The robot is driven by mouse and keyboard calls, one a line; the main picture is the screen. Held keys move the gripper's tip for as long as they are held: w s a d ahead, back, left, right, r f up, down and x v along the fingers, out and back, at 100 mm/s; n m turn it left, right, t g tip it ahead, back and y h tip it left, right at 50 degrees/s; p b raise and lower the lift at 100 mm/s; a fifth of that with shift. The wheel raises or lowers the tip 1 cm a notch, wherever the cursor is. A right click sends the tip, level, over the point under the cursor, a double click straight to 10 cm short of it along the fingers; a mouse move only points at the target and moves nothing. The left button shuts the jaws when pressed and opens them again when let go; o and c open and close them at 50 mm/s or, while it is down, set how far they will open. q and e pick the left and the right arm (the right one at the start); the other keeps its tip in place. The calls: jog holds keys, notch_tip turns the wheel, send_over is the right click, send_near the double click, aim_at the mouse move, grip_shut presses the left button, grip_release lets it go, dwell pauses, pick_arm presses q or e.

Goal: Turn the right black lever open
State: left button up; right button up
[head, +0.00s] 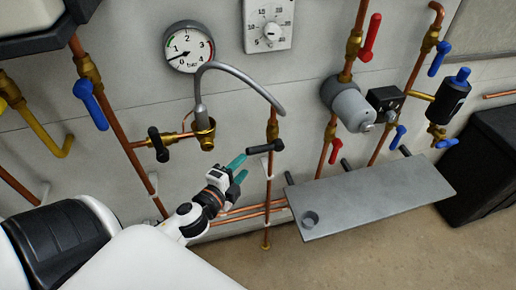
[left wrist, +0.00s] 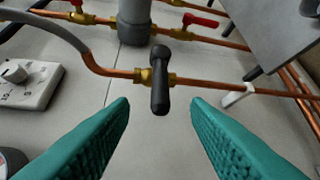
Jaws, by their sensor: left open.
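The right black lever (head: 263,148) sits on a brass valve on a vertical copper pipe, below the end of a curved grey hose. It lies crosswise to its pipe. In the left wrist view the lever (left wrist: 160,82) shows in the middle, ahead of and between the fingers. My left gripper (head: 238,168) is open, with teal fingers, just left of and below the lever's free end. The left black lever (head: 158,145) is on another valve further left. My right gripper does not show.
A grey metal shelf (head: 375,198) juts out at the right. Red levers (head: 370,38) and blue levers (head: 90,104) sit on nearby pipes. A pressure gauge (head: 189,47) and a dial box (head: 268,25) are on the wall above. A black box (head: 482,168) stands far right.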

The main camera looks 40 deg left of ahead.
aim_at(255, 153)
pick_arm(q)
jog(key=w, duration=0.3)
jog(key=w+f+p, duration=0.1)
jog(key=w, duration=0.5)
jog(key=shift+w+a+f, duration=0.25)
jog(key=shift+w+a, duration=0.05)
jog(key=shift+w, duration=0.1)
grip_shut()
